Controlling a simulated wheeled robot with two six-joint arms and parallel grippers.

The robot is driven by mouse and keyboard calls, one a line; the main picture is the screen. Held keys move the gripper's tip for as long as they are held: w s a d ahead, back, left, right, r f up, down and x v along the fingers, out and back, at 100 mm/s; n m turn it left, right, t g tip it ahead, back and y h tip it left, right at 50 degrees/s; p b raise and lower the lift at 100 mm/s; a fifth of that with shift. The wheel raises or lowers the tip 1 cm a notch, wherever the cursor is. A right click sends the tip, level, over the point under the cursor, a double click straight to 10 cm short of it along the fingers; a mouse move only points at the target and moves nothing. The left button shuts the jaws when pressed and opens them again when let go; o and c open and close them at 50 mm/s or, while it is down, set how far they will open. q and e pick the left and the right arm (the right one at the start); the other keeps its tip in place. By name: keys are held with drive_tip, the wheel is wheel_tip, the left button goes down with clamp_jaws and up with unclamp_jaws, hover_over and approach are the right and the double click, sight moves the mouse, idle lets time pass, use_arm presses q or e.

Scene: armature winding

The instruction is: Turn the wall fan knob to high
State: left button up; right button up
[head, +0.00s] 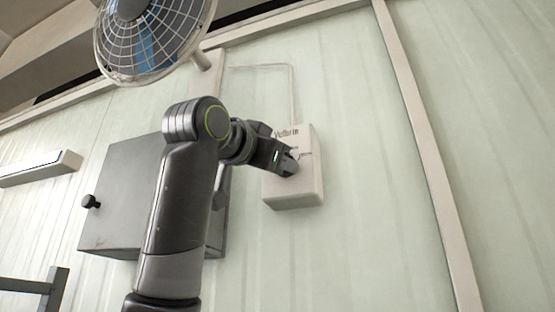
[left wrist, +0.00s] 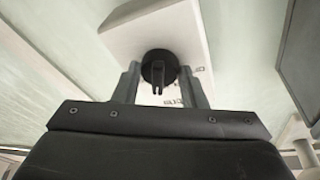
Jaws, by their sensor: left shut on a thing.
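The fan control box (head: 302,187) is a white box on the wall, right of centre in the head view. In the left wrist view the box (left wrist: 195,35) fills the top middle. Its black round knob (left wrist: 160,66) has a raised grip and sits between the two fingers of my left gripper (left wrist: 162,82). In the head view the left gripper (head: 288,165) is at the front of the box and hides the knob. The left gripper is shut on the knob. The wall fan (head: 150,40) hangs above. My right gripper is in neither view.
A grey metal cabinet (head: 125,190) with a black handle (head: 90,202) is on the wall behind my left arm. A white wall unit (head: 40,168) is at the far left. A wall post (head: 425,150) stands right of the box, with bare wall between.

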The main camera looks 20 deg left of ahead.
use_arm(q)
drive_tip(key=shift+a+r+m+g+h+p, duration=0.15)
drive_tip(key=shift+m+g+p, duration=0.45)
drive_tip(key=shift+m, duration=1.35)
drive_tip(key=shift+d+r+m+g+h+p, duration=0.25)
drive_tip(key=shift+m+p, duration=0.6)
drive_tip(key=shift+m, duration=1.1)
drive_tip(key=shift+a+f, duration=0.15)
drive_tip(key=shift+a, duration=0.05)
drive_tip(key=o, duration=1)
drive_tip(key=shift+w, duration=0.1)
